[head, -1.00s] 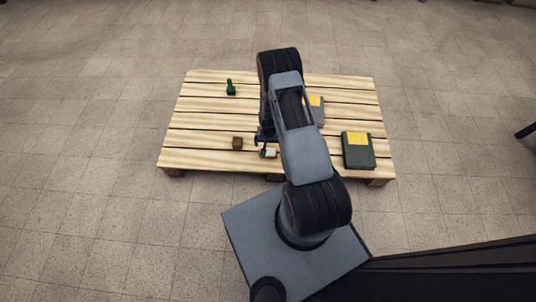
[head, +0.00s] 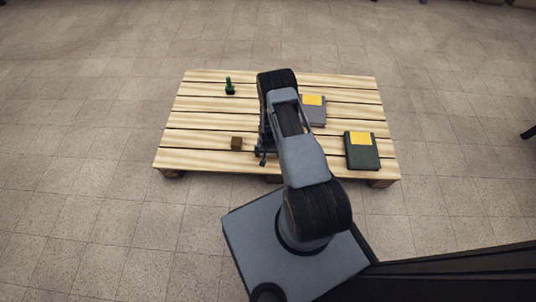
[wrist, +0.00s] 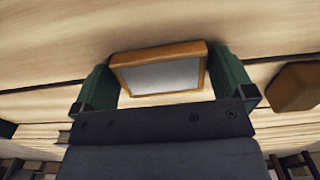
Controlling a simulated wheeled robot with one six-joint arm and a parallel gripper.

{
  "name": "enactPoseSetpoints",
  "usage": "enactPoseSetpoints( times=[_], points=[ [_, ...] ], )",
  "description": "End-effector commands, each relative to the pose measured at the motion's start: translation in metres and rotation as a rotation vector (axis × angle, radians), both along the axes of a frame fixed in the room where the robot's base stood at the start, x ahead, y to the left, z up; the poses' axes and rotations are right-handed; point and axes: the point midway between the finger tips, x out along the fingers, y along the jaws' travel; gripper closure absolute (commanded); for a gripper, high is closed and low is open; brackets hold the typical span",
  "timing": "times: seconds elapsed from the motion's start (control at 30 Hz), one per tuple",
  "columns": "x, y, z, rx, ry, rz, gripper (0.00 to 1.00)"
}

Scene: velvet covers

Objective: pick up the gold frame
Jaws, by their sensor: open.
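The gold frame (wrist: 160,53), with a gold-orange rim around a pale grey panel, lies on the wooden slats in the wrist view. My gripper (wrist: 162,66) is open, with one green finger on each side of the frame. I cannot tell whether either finger touches it. In the head view my gripper (head: 264,155) is low over the front middle of the pallet, and my arm hides the frame there.
The slatted wooden pallet (head: 200,160) stands on a tiled floor. A brown block (head: 237,143) is just left of my gripper; it also shows in the wrist view (wrist: 293,88). A green bottle-like item (head: 229,87) is at back left. A grey book (head: 314,113) and a dark green book (head: 362,155) lie right.

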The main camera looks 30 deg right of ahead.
Motion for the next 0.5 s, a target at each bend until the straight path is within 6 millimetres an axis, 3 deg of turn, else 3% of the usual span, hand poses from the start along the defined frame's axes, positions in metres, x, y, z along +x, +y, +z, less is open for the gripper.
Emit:
enactPoseSetpoints(
  times=[0.2, 0.5],
  points=[
    [0.0002, -0.0001, -0.0005, 0.0, -0.001, 0.0, 0.01],
    [0.0002, -0.0001, -0.0004, 0.0, -0.001, 0.0, 0.3]
  ],
)
